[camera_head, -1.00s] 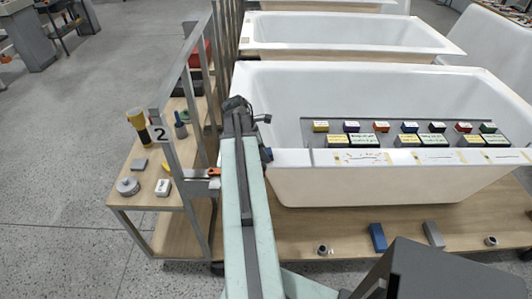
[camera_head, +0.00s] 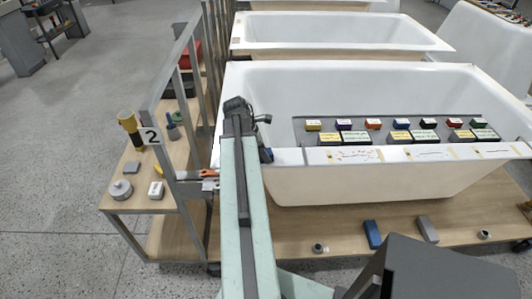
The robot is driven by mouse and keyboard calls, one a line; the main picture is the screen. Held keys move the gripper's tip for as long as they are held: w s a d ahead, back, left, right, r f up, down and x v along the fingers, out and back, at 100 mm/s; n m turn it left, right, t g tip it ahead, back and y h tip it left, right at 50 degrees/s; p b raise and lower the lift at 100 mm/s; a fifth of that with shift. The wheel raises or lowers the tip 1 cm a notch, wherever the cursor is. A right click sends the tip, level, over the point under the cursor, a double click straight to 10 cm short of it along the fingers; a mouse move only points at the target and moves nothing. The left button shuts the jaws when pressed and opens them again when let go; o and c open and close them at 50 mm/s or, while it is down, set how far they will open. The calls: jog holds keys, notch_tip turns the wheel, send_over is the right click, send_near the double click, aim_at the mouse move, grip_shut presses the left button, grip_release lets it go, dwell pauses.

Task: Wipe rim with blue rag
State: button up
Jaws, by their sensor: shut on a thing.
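The white bathtub shell (camera_head: 350,87) stands in front of me, its near rim (camera_head: 290,157) running left to right. My arm reaches forward over the rim's left end and hides part of it. My gripper is mostly hidden behind the arm, so its fingers do not show clearly. A small dark-blue piece (camera_head: 266,155), seemingly the blue rag, shows just right of the arm at the rim. I cannot tell whether it touches the rim. Reddish marks (camera_head: 345,155) and tape pieces lie along the rim to the right.
A grey tray (camera_head: 300,128) with several labelled coloured blocks sits just behind the near rim. A metal-framed shelf (camera_head: 183,210) stands close on the left. A blue block (camera_head: 373,235) and a grey block (camera_head: 427,228) lie on the wooden platform (camera_head: 310,222).

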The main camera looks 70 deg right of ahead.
jog(key=shift+w+a, duration=0.3)
jog(key=shift+w, duration=0.4)
jog(key=shift+w+a, duration=0.3)
jog(key=shift+w, duration=0.35)
jog(key=shift+f, duration=0.1)
jog(key=shift+s+d, duration=0.45)
jog(key=shift+s, duration=0.4)
jog(key=shift+s+d, duration=0.4)
jog(key=shift+s, duration=0.45)
notch_tip(320, 180, up, 6)
jog(key=p, duration=0.6)
jog(key=shift+r, duration=0.2)
